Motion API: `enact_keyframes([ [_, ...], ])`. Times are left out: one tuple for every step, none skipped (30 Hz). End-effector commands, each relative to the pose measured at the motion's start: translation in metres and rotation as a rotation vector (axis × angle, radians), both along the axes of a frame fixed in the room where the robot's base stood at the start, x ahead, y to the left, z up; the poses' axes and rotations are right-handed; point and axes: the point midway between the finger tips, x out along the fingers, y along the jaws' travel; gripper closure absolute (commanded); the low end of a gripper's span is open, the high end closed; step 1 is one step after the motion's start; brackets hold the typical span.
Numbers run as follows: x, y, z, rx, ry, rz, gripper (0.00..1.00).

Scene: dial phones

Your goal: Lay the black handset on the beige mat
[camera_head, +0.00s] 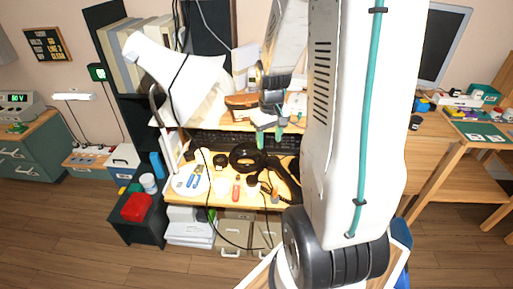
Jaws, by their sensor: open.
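My gripper (270,138) hangs over the wooden desk, its two green-tipped fingers apart with nothing visible between them. A black curved object that looks like the handset (284,184) lies on the desk's right part, below and slightly right of my gripper. My own arm stands close beside it and may cover part of it. A black ring-shaped object (246,156) lies just left of it, below the gripper. I cannot pick out a beige mat; it may be hidden behind my arm or blend with the desk.
A white round plate (180,186) with blue-handled tools, a red-handled tool (236,191) and small black pieces crowd the desk. A black keyboard (215,139) lies behind. A large white lamp (178,80) stands at left. My arm blocks the right side.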

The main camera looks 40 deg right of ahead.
Motion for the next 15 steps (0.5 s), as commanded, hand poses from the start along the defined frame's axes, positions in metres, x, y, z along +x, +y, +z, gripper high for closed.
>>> enact_keyframes([
  [0.002,0.024,0.027,-0.010,-0.017,0.029,0.49],
  [0.001,0.037,0.039,-0.011,-0.019,0.040,0.49],
  [-0.002,0.054,0.055,-0.012,-0.024,0.055,0.49],
  [-0.005,0.067,0.066,-0.013,-0.028,0.065,0.49],
  [-0.009,0.079,0.077,-0.014,-0.032,0.078,0.49],
  [-0.015,0.096,0.091,-0.015,-0.037,0.092,0.49],
  [-0.021,0.108,0.101,-0.015,-0.041,0.103,0.49],
  [-0.027,0.120,0.111,-0.016,-0.045,0.114,0.49],
  [-0.036,0.135,0.122,-0.016,-0.050,0.129,0.49],
  [-0.044,0.145,0.131,-0.015,-0.055,0.142,0.49],
  [-0.052,0.156,0.138,-0.016,-0.058,0.152,0.49],
  [-0.063,0.169,0.147,-0.015,-0.064,0.168,0.49],
  [-0.072,0.178,0.153,-0.015,-0.068,0.177,0.49],
  [-0.081,0.186,0.159,-0.014,-0.072,0.188,0.49],
  [-0.093,0.195,0.165,-0.013,-0.076,0.199,0.49],
])
